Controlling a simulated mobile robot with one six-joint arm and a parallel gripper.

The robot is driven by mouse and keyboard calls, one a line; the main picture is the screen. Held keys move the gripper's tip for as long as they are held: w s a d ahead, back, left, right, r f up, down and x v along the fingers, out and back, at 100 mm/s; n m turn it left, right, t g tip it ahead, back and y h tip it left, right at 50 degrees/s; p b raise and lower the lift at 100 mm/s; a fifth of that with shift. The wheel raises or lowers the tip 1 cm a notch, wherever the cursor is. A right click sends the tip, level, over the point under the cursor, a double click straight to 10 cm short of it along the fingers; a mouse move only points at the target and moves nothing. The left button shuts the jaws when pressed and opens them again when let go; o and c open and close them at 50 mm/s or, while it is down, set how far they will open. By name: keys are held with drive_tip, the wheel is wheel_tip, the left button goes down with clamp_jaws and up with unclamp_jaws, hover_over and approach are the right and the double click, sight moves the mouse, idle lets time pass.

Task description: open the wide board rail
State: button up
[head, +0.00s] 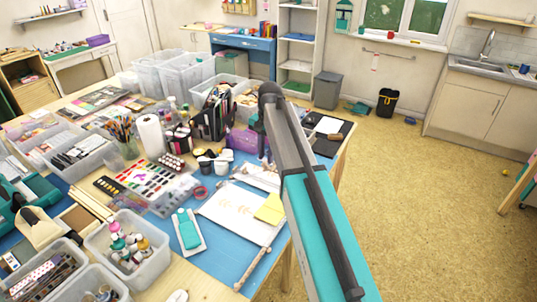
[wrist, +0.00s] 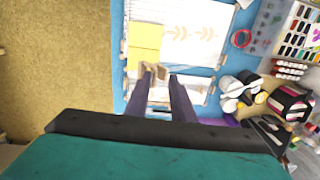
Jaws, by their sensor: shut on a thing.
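My gripper (wrist: 161,75) shows in the wrist view as two dark fingers reaching toward the blue mat. It is shut on a small tan wooden piece (wrist: 157,70), seen at the fingertips, which appears to be part of the wide board rail. The white board (wrist: 190,58) lies just beyond, with tan leaf-like prints and yellow notes (wrist: 145,43). In the head view the board (head: 225,208) and yellow notes (head: 270,208) lie left of my arm. My fingertips are hidden there behind the arm, and much of the rail is covered.
A wooden rod (head: 252,270) lies at the mat's front edge. A purple box (head: 243,140) stands behind. Open floor lies to the right.

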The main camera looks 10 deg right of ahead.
drive_tip(key=shift+o, duration=1.2)
drive_tip(key=shift+w+a+f, duration=0.4)
drive_tip(key=shift+w+f, duration=0.05)
drive_tip(key=shift+s+d+r, duration=0.2)
drive_tip(key=shift+r, duration=0.05)
drive_tip(key=shift+d+r, duration=0.1)
drive_tip(key=shift+r, duration=0.05)
wheel_tip(320, 180, up, 14)
drive_tip(key=b, duration=0.4)
drive_tip(key=shift+s+d+f, duration=0.2)
drive_tip(key=shift+s+f, duration=0.05)
drive_tip(key=shift+s, duration=0.1)
